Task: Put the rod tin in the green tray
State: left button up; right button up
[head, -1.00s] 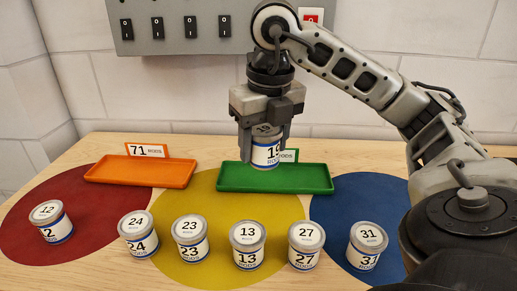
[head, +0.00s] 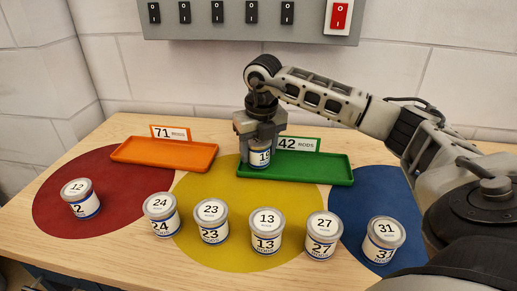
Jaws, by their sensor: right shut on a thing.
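The green tray (head: 320,171) lies at the back of the bench, with a card reading 42 rods behind it. My right gripper (head: 260,146) is shut on a rod tin marked 19 (head: 260,158). The tin is upright at the left end of the green tray, low down; I cannot tell whether its base touches the tray floor. The gripper fingers hide the tin's sides and most of its top. My left gripper is not in view.
Tins marked 12 (head: 80,199), 24 (head: 161,214), 23 (head: 211,221), 13 (head: 266,232), 27 (head: 321,235) and 31 (head: 382,240) stand along the front. An empty orange tray (head: 180,155) lies left of the green one. A switch panel (head: 240,22) is on the wall.

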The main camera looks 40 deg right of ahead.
jog(key=shift+f, duration=0.2)
jog(key=shift+f, duration=0.15)
jog(key=o, duration=0.9)
jog(key=r, duration=0.4)
jog(key=s+r, duration=0.1)
jog(key=r, duration=0.7)
jog(key=shift+s+a+r, duration=0.15)
jog(key=shift+a, duration=0.1)
